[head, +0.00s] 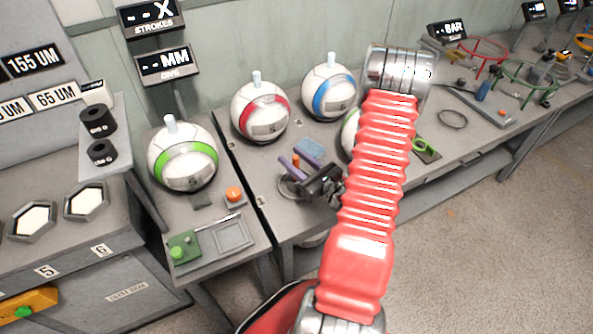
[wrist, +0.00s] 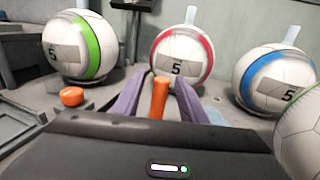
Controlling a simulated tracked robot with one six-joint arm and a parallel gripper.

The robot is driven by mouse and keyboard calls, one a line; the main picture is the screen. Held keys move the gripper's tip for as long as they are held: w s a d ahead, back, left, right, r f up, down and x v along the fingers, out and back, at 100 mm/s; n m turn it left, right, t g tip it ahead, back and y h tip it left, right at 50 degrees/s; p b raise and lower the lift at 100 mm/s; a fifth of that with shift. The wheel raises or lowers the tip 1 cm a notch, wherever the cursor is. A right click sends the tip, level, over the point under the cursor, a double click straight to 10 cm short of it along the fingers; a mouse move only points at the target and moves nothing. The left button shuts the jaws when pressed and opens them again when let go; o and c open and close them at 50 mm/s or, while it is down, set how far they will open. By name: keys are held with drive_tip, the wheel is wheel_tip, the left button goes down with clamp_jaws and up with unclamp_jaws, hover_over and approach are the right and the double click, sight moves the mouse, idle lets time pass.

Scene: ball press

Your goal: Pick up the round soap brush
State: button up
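In the wrist view an upright orange handle (wrist: 160,96), which I take to be the round soap brush's, stands between the two purple fingers of my gripper (wrist: 162,88). The fingers are spread, with a gap on each side of the handle, so the gripper looks open. The brush's lower part is hidden behind the gripper body. In the head view my gripper (head: 292,162) is low over the bench, with a small bit of orange handle (head: 296,160) showing between its fingers.
White balls with a green band (head: 184,155), a red band (head: 260,110) and a blue band (head: 328,90) stand behind and beside the gripper. A blue pad (head: 309,148) lies close by. An orange button (head: 234,194) sits to the left. A ring (head: 452,119) lies further right.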

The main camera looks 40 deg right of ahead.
drive_tip(key=shift+w+d, duration=0.1)
drive_tip(key=shift+w, duration=1.45)
drive_tip(key=shift+c, duration=0.5)
clamp_jaws()
